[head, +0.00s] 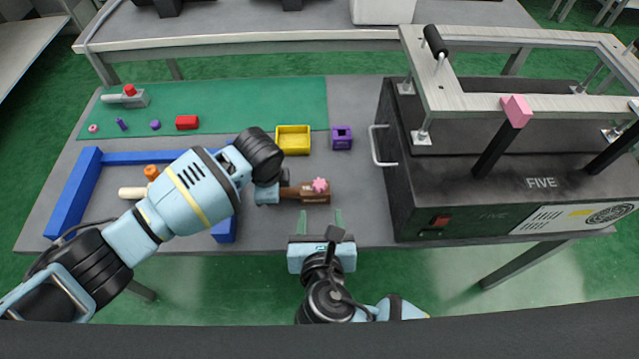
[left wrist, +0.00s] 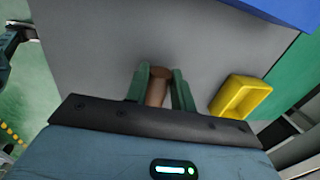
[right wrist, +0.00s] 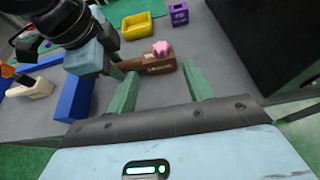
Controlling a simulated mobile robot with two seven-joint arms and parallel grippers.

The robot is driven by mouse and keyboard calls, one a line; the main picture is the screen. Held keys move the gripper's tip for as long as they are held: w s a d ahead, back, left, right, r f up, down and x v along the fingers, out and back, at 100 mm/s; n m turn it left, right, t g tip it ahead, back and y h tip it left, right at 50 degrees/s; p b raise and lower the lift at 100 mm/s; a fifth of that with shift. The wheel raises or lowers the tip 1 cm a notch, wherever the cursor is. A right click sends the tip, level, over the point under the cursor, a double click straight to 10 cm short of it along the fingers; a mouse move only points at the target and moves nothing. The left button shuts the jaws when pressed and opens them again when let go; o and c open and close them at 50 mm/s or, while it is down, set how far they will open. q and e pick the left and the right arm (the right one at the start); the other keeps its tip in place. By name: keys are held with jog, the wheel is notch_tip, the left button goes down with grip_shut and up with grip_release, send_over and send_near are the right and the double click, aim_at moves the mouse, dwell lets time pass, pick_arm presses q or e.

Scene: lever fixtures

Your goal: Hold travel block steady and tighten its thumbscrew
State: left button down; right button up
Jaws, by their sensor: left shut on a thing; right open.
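The travel block is a brown block (head: 312,196) with a pink thumbscrew (head: 320,184) on top, lying near the front edge of the table. My left gripper (head: 283,191) is shut on its left end. In the left wrist view the brown block (left wrist: 157,90) shows between the green fingers. My right gripper (head: 320,222) is open and empty, in front of the block and apart from it. In the right wrist view the block (right wrist: 155,66) and pink thumbscrew (right wrist: 161,48) lie ahead, beyond the open fingers (right wrist: 158,90).
A yellow tray (head: 293,149) and a purple box (head: 342,142) stand behind the block. A blue frame (head: 72,195) and a beige piece with an orange knob (head: 151,172) are at left. A large black machine (head: 400,170) with a handle bounds the right side.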

aim_at(319, 183)
jog(key=shift+w, duration=0.1)
jog(key=x, duration=1.1)
jog(key=shift+w+f, duration=0.25)
jog(key=shift+w, duration=0.1)
jog(key=c, duration=1)
